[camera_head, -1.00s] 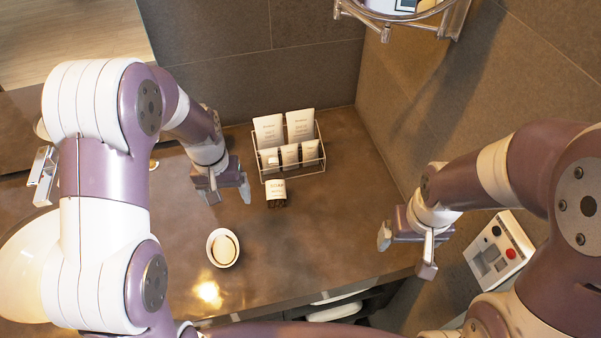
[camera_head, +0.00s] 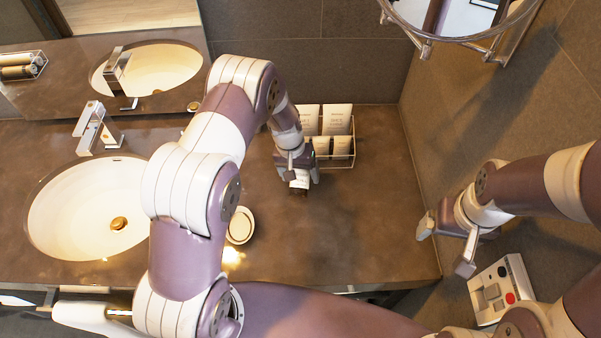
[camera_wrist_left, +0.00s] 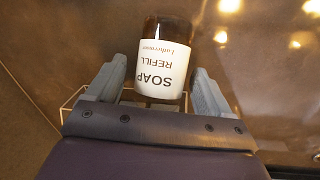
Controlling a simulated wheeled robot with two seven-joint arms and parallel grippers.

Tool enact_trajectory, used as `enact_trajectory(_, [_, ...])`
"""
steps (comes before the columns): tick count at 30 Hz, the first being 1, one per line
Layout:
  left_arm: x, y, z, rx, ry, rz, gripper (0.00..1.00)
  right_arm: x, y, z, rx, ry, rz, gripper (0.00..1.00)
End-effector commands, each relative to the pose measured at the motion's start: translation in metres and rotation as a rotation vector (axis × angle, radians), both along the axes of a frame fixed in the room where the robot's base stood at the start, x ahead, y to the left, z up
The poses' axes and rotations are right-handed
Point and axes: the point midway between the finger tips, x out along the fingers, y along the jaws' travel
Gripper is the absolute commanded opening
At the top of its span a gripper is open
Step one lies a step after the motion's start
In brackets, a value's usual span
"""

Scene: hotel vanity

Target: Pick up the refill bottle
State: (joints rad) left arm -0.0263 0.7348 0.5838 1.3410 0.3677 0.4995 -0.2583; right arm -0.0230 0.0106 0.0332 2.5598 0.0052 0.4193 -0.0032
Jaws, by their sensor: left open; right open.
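The refill bottle (camera_wrist_left: 165,60) is dark brown with a white label reading SOAP REFILL. In the head view the bottle (camera_head: 299,184) is partly hidden by my left gripper (camera_head: 297,175), in front of the wire rack. My right gripper (camera_head: 445,246) is open and empty, over the right end of the counter.
A wire rack (camera_head: 340,162) with several white tubes stands behind the bottle. A small round dish (camera_head: 240,225) lies to the front left. A sink (camera_head: 88,208) with a faucet (camera_head: 97,128) is further left. The counter right of the bottle is clear.

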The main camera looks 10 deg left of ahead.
Motion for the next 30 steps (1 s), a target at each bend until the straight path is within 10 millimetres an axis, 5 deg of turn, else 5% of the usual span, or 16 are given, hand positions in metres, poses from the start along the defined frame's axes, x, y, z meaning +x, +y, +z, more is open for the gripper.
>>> enact_trajectory(7, [0.0,-0.001,-0.004,0.0,-0.001,-0.001,0.81,0.0,0.0,0.0,0.0,0.001,0.0,0.85])
enact_trajectory(12, [0.0,-0.001,-0.004,0.0,-0.001,-0.001,0.26,0.0,0.0,0.0,0.0,0.001,0.0,0.85])
enact_trajectory(15, [0.0,-0.001,-0.004,0.0,-0.001,0.0,0.17,0.0,0.0,0.0,0.0,0.001,0.0,0.85])
enact_trajectory(23, [0.001,-0.001,0.0,0.0,-0.003,0.0,0.17,0.0,0.0,-0.002,0.0,0.001,0.0,0.85])
enact_trajectory(30, [0.002,-0.001,0.031,0.0,-0.006,0.0,0.17,0.0,0.0,-0.017,0.0,0.001,0.0,0.85])
